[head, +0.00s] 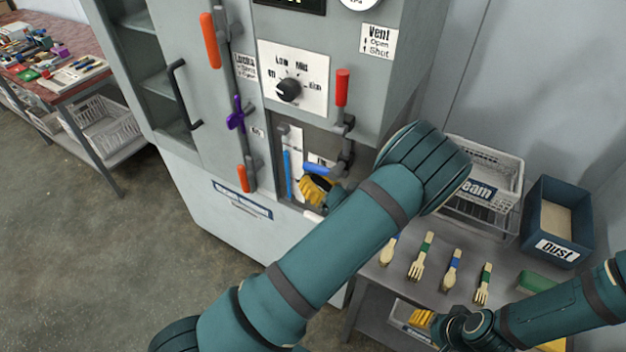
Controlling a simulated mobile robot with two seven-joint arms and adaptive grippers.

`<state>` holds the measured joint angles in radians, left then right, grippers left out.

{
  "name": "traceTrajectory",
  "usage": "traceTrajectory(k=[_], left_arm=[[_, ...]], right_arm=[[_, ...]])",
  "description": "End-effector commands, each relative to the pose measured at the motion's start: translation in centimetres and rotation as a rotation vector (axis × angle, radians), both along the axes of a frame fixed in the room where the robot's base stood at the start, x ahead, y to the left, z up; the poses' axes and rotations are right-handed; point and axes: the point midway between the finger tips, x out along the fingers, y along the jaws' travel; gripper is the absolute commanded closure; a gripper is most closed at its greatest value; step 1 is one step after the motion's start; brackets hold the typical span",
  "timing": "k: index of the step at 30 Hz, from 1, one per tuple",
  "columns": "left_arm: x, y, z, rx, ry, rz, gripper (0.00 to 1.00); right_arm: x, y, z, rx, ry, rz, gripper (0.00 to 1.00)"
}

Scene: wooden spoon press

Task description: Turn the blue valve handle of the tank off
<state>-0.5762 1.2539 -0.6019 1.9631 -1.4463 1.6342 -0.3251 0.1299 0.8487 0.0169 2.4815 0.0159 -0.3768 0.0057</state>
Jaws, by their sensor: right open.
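The blue valve handle (316,167) is a short bar that lies roughly level on a grey pipe fitting (341,168), in the recess of the grey cabinet. My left gripper (312,188), with yellow fingers, is just below the handle. I cannot tell whether it touches the handle or whether its fingers are open or shut. My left arm crosses the middle of the view and hides part of the recess. My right gripper (420,318) is open at the lower right, below the table top and far from the valve.
The cabinet (225,215) carries a red handle (342,88), orange handles (210,40), a purple knob (236,114) and a black dial (288,90). An upright blue strip (287,174) is left of the valve. Wooden utensils (420,257), a white basket (492,160) and a Dust bin (556,222) are right.

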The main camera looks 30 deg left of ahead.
Motion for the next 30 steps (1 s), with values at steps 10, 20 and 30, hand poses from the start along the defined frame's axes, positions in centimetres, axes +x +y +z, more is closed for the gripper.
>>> traceTrajectory(k=[10,20,30], left_arm=[[0.0,0.3,0.6,0.0,-0.001,0.001,1.0],[0.0,0.3,0.5,-0.001,-0.001,0.0,1.0],[-0.3,0.1,-1.3,-0.002,0.001,0.003,1.0]], right_arm=[[0.0,0.0,0.5,0.001,0.0,0.001,0.53],[0.0,0.0,0.5,0.001,0.0,0.001,0.53],[0.0,0.0,-0.7,0.0,0.001,0.001,0.53]])
